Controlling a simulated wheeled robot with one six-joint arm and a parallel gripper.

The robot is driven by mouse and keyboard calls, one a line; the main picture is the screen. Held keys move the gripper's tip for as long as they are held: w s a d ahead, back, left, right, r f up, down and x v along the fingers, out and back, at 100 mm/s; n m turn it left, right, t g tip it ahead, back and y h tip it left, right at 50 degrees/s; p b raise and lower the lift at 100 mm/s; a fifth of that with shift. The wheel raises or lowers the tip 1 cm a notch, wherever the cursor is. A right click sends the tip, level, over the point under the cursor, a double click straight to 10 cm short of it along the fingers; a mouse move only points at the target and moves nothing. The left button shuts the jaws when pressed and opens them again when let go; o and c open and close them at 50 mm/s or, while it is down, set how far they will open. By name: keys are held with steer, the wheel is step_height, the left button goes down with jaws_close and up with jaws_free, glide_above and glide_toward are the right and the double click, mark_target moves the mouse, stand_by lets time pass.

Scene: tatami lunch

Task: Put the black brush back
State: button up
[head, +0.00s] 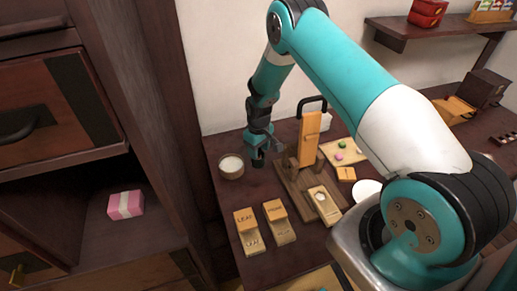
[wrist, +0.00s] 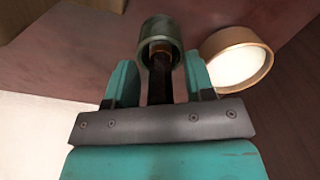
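The black brush (wrist: 160,85) stands in a small dark green cup (wrist: 160,32), with a brown band near the cup's mouth. My gripper (wrist: 159,62) has its two teal fingers on either side of the brush's dark shaft, with a visible gap on both sides. It looks open and not touching the brush. In the head view my gripper (head: 262,139) is low over the left back part of the table, right above the dark cup (head: 258,157). The brush itself is hidden by my gripper there.
A round wooden bowl with white contents (head: 231,168) stands close left of the cup. A wooden stand with a black handle (head: 310,135) is close to the right. Two labelled wooden blocks (head: 246,217) (head: 275,209) lie in front. A dark cabinet (head: 160,120) borders the left.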

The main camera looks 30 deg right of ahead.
step_height(320, 180, up, 12)
steer(key=shift+f+b, duration=0.1)
steer(key=shift+b, duration=1.1)
steer(key=s+a+r+n+y, duration=0.1)
steer(key=s+a+r, duration=0.45)
steer(key=r, duration=0.25)
steer(key=s+a+r+y, duration=0.1)
steer(key=s+a+r, duration=0.3)
steer(key=a+r, duration=0.25)
steer(key=s+a+r+n, duration=0.1)
steer(key=s+a+r, duration=0.1)
steer(key=s, duration=0.5)
steer(key=s+a+r+n+y, duration=0.1)
steer(key=s+a+r, duration=0.2)
steer(key=s, duration=0.5)
steer(key=s+a+r+y, duration=0.1)
steer(key=s+a+r, duration=0.1)
steer(key=s, duration=0.6)
steer(key=shift+a+r+n, duration=0.2)
steer(key=shift+r+n, duration=0.2)
steer(key=shift+r, duration=0.2)
steer(key=shift+c, duration=0.6)
